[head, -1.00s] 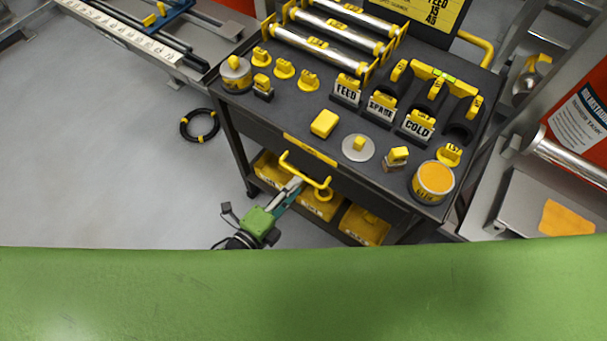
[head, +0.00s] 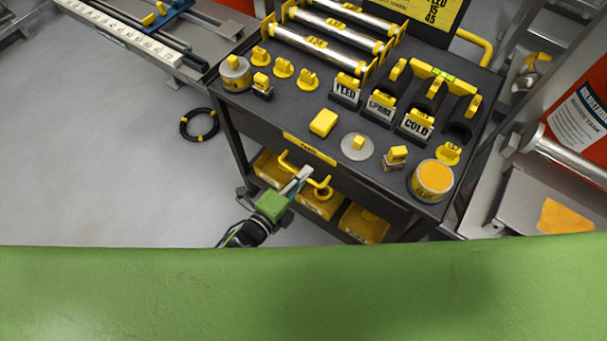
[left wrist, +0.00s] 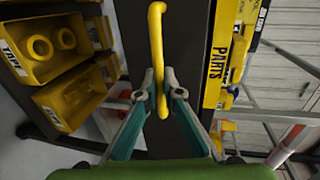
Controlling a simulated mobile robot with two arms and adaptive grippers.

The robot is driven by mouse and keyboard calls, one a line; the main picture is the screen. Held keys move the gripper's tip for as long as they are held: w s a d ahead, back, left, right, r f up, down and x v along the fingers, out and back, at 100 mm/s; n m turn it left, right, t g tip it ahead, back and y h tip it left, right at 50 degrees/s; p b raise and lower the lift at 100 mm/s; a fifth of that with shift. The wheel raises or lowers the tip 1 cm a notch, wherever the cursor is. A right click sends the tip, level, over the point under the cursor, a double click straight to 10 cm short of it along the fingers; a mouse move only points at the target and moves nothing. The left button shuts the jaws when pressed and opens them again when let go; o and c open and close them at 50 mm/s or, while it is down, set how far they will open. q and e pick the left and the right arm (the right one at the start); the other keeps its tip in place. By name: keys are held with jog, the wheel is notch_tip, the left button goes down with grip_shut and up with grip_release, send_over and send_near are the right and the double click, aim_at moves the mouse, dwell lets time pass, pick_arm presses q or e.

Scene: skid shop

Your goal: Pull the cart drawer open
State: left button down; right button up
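The dark cart (head: 285,115) stands in the middle of the head view, and its drawer front has a yellow PARTS label (head: 310,149). The drawer looks shut. Its yellow bar handle (head: 286,163) sticks out below the label; it stands upright in the left wrist view (left wrist: 157,45). My left gripper (head: 304,174) is at the handle's middle. In the left wrist view its fingertips (left wrist: 159,90) lie close on both sides of the bar, with hardly any gap showing. My right gripper is in neither view.
Yellow bins (head: 365,223) sit on the cart's lower shelf under the drawer. The cart top holds rollers, labelled blocks and a round orange-topped tin (head: 433,180). A black cable ring (head: 199,124) lies on the floor. The floor left of the cart is otherwise clear.

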pick_arm(q)
jog(key=f+p+v, duration=0.2)
jog(key=f+v, duration=0.2)
jog(key=v, duration=1.7)
jog(key=shift+s+a+f+p, duration=0.25)
jog(key=shift+s+p, duration=0.05)
jog(key=shift+s, duration=0.05)
jog(key=c, duration=2.2)
grip_release()
jog(key=v, duration=1.2)
